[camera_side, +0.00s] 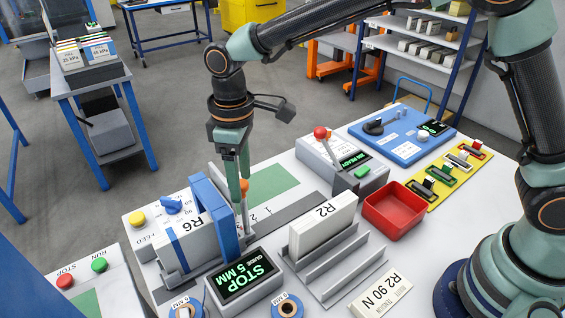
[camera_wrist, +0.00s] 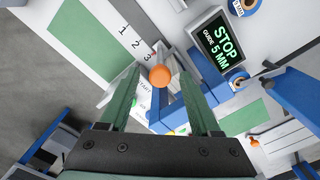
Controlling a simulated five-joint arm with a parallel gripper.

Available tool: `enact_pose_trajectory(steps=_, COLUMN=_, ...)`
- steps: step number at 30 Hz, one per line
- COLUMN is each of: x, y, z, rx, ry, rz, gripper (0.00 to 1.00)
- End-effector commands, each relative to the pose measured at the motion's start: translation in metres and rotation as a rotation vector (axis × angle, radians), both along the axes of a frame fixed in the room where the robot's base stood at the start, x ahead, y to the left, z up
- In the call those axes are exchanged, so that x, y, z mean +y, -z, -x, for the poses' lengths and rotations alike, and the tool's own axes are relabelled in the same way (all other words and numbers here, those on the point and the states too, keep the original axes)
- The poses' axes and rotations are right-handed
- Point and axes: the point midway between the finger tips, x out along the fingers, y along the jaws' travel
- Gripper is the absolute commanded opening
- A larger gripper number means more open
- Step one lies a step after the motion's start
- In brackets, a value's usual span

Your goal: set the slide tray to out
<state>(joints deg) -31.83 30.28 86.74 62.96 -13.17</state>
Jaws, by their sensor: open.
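My gripper (camera_side: 238,190) points down beside the blue frame (camera_side: 222,208) of the machine marked R6, at the left of the bench. Its two green fingers are apart in the wrist view (camera_wrist: 163,72). An orange ball knob (camera_wrist: 160,76) shows between the fingertips there; in the side view the same knob (camera_side: 244,185) sits beside the fingers, partly hidden. I cannot tell whether a finger touches it. A grey strip (camera_side: 285,213) with printed marks 1 and 2 runs past the knob; marks 1, 2 and 3 show in the wrist view. I cannot make out the slide tray's outline.
A display (camera_side: 245,277) reading STOP, GUIDE 5 MM stands in front of the frame. A rack holds the R2 block (camera_side: 322,228). A red-knobbed lever box (camera_side: 342,165) and red bin (camera_side: 394,210) are to the right. Blue-ringed rolls (camera_side: 288,306) lie at the front.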

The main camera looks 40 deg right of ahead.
Motion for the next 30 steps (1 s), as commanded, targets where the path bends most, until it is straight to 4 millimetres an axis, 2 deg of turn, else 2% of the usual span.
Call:
enact_pose_trajectory(steps=5, x=-0.0001, y=0.0001, z=0.0001, rx=0.0, ry=0.0, rz=0.0, gripper=0.64)
enact_pose_trajectory(steps=8, x=-0.0001, y=-0.0001, z=0.0001, rx=0.0, ry=0.0, rz=0.0, gripper=0.29)
enact_pose_trajectory(steps=10, x=-0.0001, y=-0.0002, z=0.0001, rx=0.0, ry=0.0, rz=0.0, gripper=0.03)
enact_pose_trajectory(steps=11, x=-0.0001, y=-0.0002, z=0.0001, rx=0.0, ry=0.0, rz=0.0, gripper=0.0)
enact_pose_trajectory(steps=30, x=0.0001, y=-0.0009, z=0.0, rx=0.0, ry=0.0, rz=0.0, gripper=0.0)
